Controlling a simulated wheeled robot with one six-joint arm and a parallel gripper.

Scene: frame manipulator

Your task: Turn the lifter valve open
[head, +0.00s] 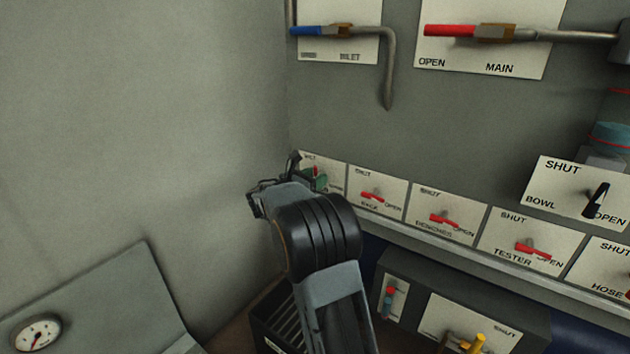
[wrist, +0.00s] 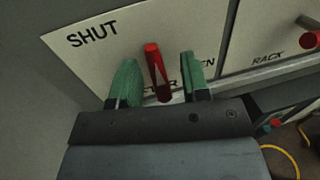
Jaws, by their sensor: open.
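The valve with a red handle (wrist: 156,68) sits on a white plate (wrist: 90,55) in the wrist view. The plate reads SHUT at upper left. Its lower name and the word OPEN are partly covered, and only the name's last letters show. The handle stands nearly upright in the picture, tilted a little. My gripper (wrist: 160,82) is open, with one green finger on each side of the handle and a gap on both sides. In the head view my gripper (head: 307,180) is at the leftmost plate of the lower row, hiding most of it.
To the right are more red-handled valves, RACK (head: 372,196), another (head: 444,219) and TESTER (head: 533,250). A BOWL valve (head: 596,200) is above them. A blue-handled inlet valve (head: 309,30) and the red MAIN valve (head: 450,31) are higher. A bare wall (head: 150,120) lies close on the left.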

